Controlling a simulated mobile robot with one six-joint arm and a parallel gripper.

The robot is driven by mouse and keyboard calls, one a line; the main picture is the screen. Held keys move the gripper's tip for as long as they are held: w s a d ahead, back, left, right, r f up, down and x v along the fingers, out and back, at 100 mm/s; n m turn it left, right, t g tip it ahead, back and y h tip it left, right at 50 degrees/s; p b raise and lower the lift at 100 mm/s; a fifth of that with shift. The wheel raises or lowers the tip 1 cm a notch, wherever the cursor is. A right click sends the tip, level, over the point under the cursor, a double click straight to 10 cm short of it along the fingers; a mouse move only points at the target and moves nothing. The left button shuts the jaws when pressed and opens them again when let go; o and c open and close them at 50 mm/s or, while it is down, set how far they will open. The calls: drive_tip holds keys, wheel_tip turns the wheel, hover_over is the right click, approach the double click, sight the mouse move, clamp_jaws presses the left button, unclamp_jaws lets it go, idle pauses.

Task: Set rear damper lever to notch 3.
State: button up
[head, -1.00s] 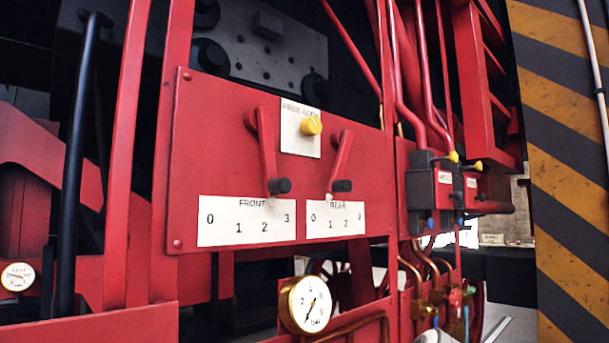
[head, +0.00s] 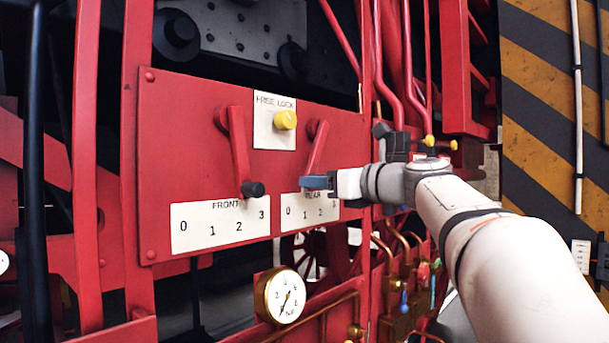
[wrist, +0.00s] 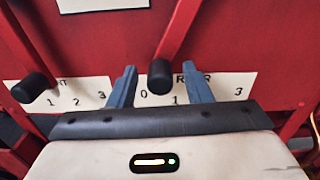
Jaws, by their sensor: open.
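The rear damper lever (head: 317,146) is a red arm on the red panel, slanting down to the left. Its black knob (wrist: 160,77) shows in the wrist view in front of the rear scale plate (head: 332,212), near the 0 and 1; the exact notch is hard to tell. My gripper (head: 314,182) is at the lever's lower end, with its blue-grey fingers open. In the wrist view the fingers stand apart on either side of the knob, with gaps visible. The right finger hides the 2. In the head view the gripper hides the knob.
The front lever (head: 239,150) with its black knob is close on the left, above the front scale plate (head: 220,226). A yellow knob (head: 285,120) on the free lock plate sits between the levers. A brass gauge (head: 281,296) is below. Pipes and valves are right.

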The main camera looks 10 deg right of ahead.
drive_tip(key=shift+x, duration=0.95)
drive_tip(key=shift+c, duration=0.4)
